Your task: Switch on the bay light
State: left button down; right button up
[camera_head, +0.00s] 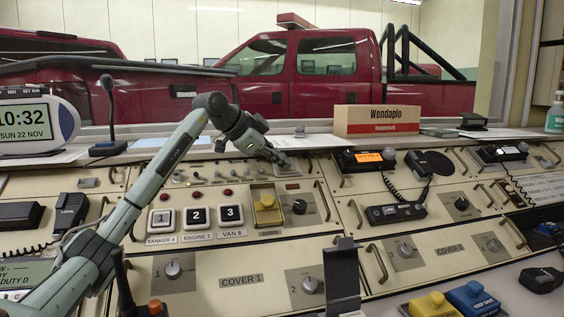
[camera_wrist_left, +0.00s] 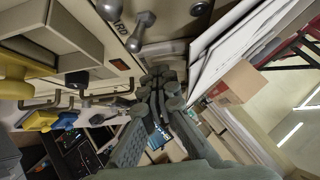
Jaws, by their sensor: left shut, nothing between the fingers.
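My left gripper (camera_head: 284,162) reaches over the back of the console, shut and empty, beside the right end of a row of small metal toggle switches (camera_head: 178,177). In the left wrist view its closed fingertips (camera_wrist_left: 160,76) are close to a metal toggle lever (camera_wrist_left: 140,32). Another toggle lever (camera_wrist_left: 110,9) is beside a partly cut-off label ending in "ARD". I cannot tell which switch is the bay light's, or whether the fingers touch a lever. My right gripper is not in view.
A desk microphone (camera_head: 108,120) and a Wendaplo box (camera_head: 376,121) stand on the ledge behind. Metal handles stick up between panels.

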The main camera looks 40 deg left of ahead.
pick_arm(q)
jog(key=shift+r, duration=0.1)
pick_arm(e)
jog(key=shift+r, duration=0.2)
pick_arm(q)
jog(key=shift+r+p, duration=0.7)
jog(key=shift+p, duration=0.2)
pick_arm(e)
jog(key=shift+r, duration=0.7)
